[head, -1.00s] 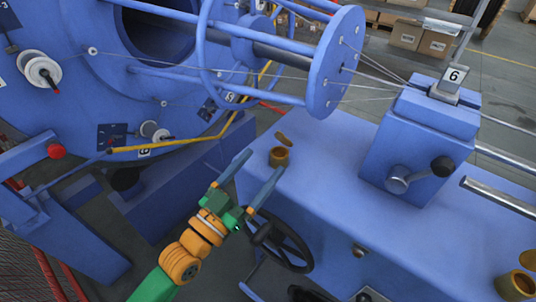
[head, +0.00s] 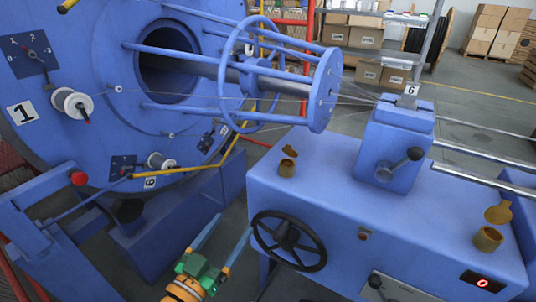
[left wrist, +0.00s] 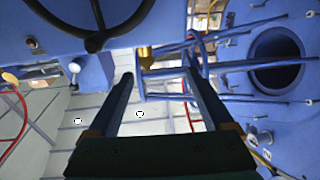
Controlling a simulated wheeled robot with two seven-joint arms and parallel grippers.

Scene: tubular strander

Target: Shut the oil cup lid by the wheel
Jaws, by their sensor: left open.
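The oil cup (head: 287,168) by the wheel is a small brass cup on the blue bench top. Its lid (head: 290,151) stands open, tilted up behind the cup's mouth. The black handwheel (head: 289,241) is on the bench front below it. My left gripper (head: 235,222) is open and empty, left of the wheel and lower in the picture than the cup, apart from both. In the left wrist view, a brass cup (left wrist: 145,56) shows beyond the open fingers (left wrist: 158,70), near the wheel (left wrist: 95,22). My right gripper is not in view.
A second brass cup (head: 488,238) with its lid (head: 498,213) open stands at the bench's right end. A blue block with a crank (head: 395,160) stands mid-bench. The strander's rod cage (head: 250,80) and thin wires pass above and behind the cup.

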